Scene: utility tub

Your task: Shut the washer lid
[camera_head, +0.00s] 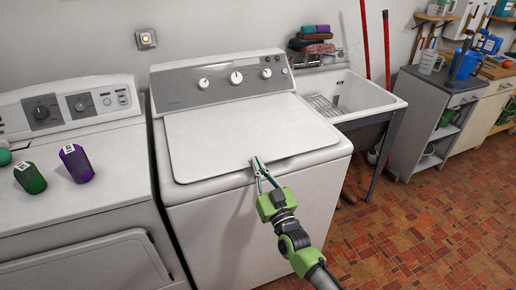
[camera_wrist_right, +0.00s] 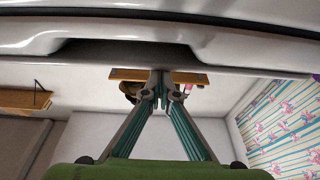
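The white washer (camera_head: 230,235) stands in the middle of the head view. Its lid (camera_head: 245,130) lies down flat over the top, with a thin dark line along its front edge; I cannot tell if a tiny gap is left. My right gripper (camera_head: 258,162) is at the middle of the lid's front edge, its fingertips close together and nothing seen between them. In the right wrist view the gripper (camera_wrist_right: 161,88) has its fingers converging to a point, just below the white front edge of the washer (camera_wrist_right: 230,45) with its dark recess. My left gripper is not in view.
A dryer (camera_head: 100,215) stands at the left with a green bottle (camera_head: 30,178) and a purple bottle (camera_head: 76,164) on it. A utility sink (camera_head: 350,95) with folded towels (camera_head: 315,45) behind it is at the right. The tiled floor (camera_head: 420,235) in front is clear.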

